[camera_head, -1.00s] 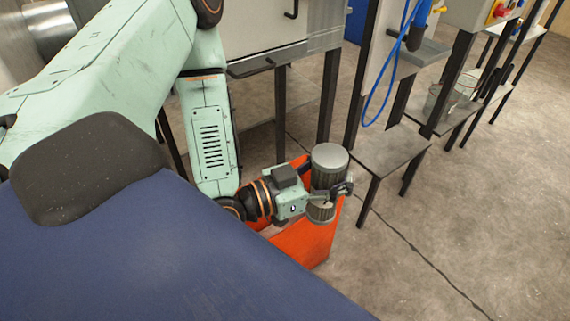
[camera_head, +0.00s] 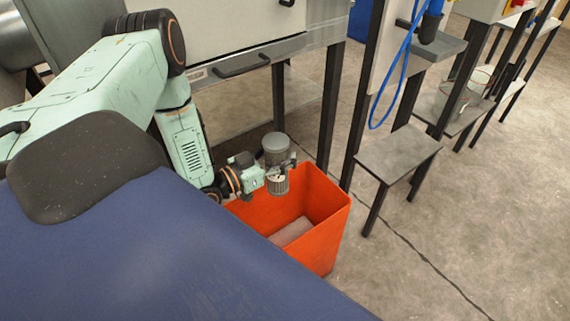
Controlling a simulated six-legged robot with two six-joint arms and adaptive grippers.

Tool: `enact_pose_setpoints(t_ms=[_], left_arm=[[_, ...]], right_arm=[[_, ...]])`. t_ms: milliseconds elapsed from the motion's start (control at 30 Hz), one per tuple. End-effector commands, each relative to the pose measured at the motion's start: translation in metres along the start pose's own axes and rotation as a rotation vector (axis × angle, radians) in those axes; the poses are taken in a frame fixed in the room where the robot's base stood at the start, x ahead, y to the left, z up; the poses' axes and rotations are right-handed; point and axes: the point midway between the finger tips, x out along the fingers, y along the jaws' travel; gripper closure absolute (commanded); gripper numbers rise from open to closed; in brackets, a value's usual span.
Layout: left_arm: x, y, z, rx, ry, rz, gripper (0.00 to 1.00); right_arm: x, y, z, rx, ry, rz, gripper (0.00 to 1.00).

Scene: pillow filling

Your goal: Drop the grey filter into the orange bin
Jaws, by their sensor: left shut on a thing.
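The grey filter (camera_head: 277,149) is a ribbed cylinder with a smooth grey cap, held roughly upright. My left gripper (camera_head: 280,171) is shut around its middle. The orange bin (camera_head: 319,243) stands on the floor beyond the blue surface, its open top facing up. The filter shows over the back left part of the bin's opening; its exact height above the rim is hard to tell. A flat pinkish-grey patch shows inside at the bottom of the bin. My right gripper is not in view.
A grey cabinet on dark legs (camera_head: 331,95) stands just behind the bin. A small grey stool-like table (camera_head: 399,153) is to its right. A blue hose (camera_head: 398,70) hangs above. A blue surface (camera_head: 150,250) fills the lower left. Open concrete floor (camera_head: 480,230) lies at the right.

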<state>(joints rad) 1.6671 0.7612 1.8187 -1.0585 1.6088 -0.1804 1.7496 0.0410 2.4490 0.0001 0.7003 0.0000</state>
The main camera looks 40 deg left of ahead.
Motion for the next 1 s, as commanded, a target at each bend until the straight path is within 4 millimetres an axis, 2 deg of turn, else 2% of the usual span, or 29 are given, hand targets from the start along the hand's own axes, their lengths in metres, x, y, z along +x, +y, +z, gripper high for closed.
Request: enact_pose_setpoints(t_ms=[33, 100, 200, 467, 1000], left_arm=[[-0.004, -0.011, 0.009, 0.005, -0.002, -0.011, 0.98], [-0.006, -0.019, 0.013, 0.007, -0.004, -0.019, 0.98], [-0.007, -0.025, 0.017, 0.008, -0.005, -0.024, 0.98], [-0.006, -0.026, 0.028, 0.008, -0.005, -0.024, 0.98], [-0.005, -0.029, 0.075, 0.009, -0.005, -0.024, 0.98]], right_arm=[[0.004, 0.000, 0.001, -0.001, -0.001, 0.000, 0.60], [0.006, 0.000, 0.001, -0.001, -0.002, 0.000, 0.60], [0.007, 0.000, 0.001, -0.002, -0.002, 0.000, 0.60], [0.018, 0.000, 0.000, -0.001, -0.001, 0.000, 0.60], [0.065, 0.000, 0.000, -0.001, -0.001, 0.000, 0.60]])
